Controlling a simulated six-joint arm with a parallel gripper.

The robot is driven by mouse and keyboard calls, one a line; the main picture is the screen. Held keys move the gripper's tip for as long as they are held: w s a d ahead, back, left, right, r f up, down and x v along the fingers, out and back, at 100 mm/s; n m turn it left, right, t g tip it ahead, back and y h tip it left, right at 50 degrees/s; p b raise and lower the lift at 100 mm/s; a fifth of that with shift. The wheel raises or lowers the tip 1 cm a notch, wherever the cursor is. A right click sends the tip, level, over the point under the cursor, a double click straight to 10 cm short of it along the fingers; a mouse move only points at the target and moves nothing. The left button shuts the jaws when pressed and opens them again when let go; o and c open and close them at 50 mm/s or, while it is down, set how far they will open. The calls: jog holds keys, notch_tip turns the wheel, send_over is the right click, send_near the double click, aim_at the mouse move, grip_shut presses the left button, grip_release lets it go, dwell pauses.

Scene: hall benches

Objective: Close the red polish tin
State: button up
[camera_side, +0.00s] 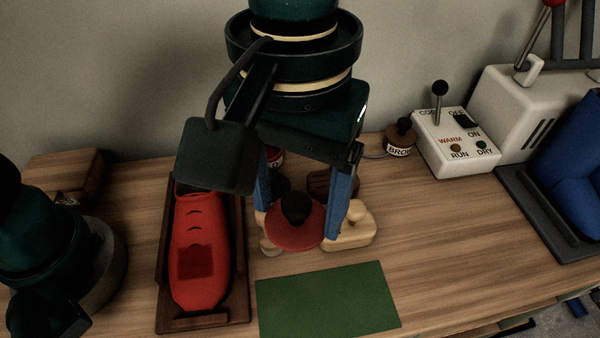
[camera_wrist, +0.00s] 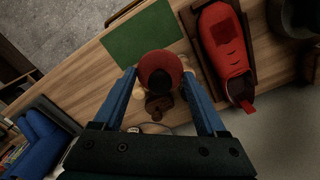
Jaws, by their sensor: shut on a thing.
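A round red lid with a black knob (camera_side: 293,236) hangs between the blue fingers of my gripper (camera_side: 301,225) in the side view. The fingers are shut on it, one on each side. In the wrist view the red lid (camera_wrist: 160,66) fills the gap between the fingertips (camera_wrist: 160,74). Behind my left finger in the side view, a red tin (camera_side: 275,156) with a pale label shows only in part. Its top is hidden by my gripper, so I cannot tell how it stands. The lid is apart from the tin, nearer the camera.
Pale wooden pieces (camera_side: 352,232) and a dark brown brush (camera_side: 319,183) lie close by the lid. A red shoe (camera_side: 200,245) rests in a wooden holder at left. A green mat (camera_side: 328,300) lies in front. A brown tin (camera_side: 399,140) and a white control box (camera_side: 455,145) stand right.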

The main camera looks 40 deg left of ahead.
jog(key=w+a+n, duration=0.5)
jog(key=w+a, duration=1)
jog(key=a, duration=0.3)
jog(key=shift+w+f, duration=0.2)
jog(key=shift+f, duration=5.55)
jog(key=shift+f, duration=0.2)
jog(key=o, duration=1.2)
jog(key=shift+o, duration=0.2)
jog(key=shift+r, duration=0.1)
